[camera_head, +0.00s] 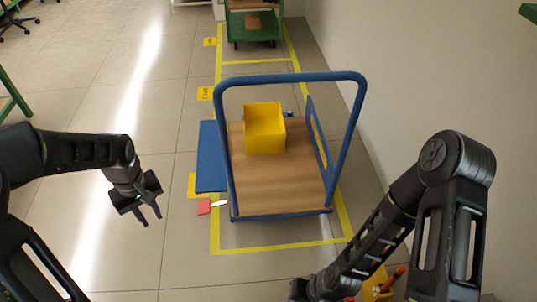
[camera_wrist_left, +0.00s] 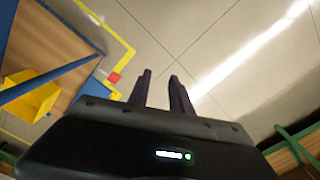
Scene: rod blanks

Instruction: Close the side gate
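A platform cart (camera_head: 300,192) with a wooden deck and a blue tube handle (camera_head: 290,78) stands in the middle of the head view. A blue side panel (camera_head: 211,158), which looks like the side gate, sticks out from the cart's left side, swung outward. A red piece (camera_head: 205,208) with a white part lies near its front end; it also shows in the left wrist view (camera_wrist_left: 115,77). My left gripper (camera_head: 148,217) is open and empty, left of the panel and apart from it. My right gripper (camera_head: 308,290) is at the bottom edge, its fingers unclear.
A yellow bin (camera_head: 265,132) stands on the deck. A blue panel (camera_head: 318,135) stands upright on the cart's right side. Yellow floor lines surround the cart. A green cart (camera_head: 254,22) is behind, a wall on the right.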

